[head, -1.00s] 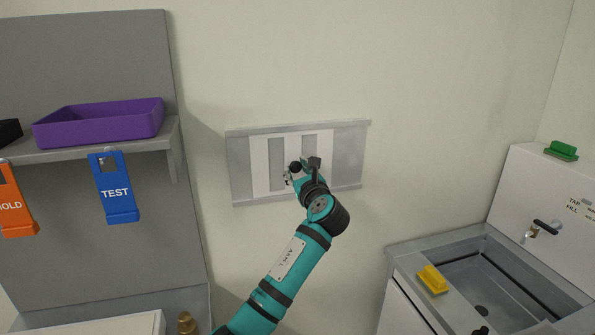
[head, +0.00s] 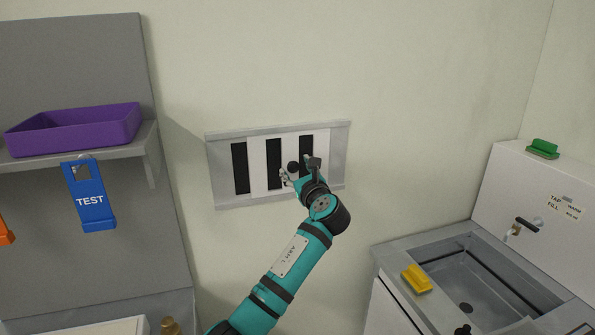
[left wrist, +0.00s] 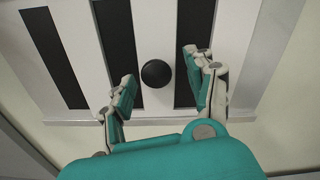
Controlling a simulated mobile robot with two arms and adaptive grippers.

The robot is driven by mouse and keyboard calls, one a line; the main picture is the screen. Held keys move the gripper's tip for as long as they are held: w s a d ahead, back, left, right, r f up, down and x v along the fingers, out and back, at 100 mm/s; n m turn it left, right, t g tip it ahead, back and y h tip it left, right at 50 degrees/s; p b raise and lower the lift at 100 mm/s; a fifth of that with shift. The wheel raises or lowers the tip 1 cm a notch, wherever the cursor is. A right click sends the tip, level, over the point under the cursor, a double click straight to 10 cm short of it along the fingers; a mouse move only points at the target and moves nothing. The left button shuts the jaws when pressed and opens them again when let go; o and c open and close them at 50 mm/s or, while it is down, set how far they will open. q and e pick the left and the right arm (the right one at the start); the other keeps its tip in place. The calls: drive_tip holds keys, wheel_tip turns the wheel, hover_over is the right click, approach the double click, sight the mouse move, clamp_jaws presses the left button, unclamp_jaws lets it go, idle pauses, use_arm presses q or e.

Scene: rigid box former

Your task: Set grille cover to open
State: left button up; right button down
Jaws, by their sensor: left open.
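The grille cover (head: 257,166) is a white slatted plate in a grey wall frame (head: 222,184). Dark slots show between its slats. In the left wrist view the grille cover (left wrist: 152,30) carries a round black knob (left wrist: 156,73), which also shows in the head view (head: 293,167). My left gripper (head: 297,172) is at the knob. In the left wrist view its two fingers (left wrist: 160,88) are apart, one on each side of the knob, with a visible gap on both sides. My right gripper is not in view.
A grey shelf (head: 140,140) with a purple tray (head: 75,131) and a hanging blue TEST tag (head: 90,198) is at left. A sink (head: 480,285) with a yellow block (head: 416,279) and a tap (head: 527,225) is at lower right. The wall around the frame is bare.

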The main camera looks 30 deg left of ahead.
use_arm(q)
drive_tip(key=v, duration=1.2)
drive_tip(key=shift+d, duration=0.15)
drive_tip(key=shift+w, duration=0.15)
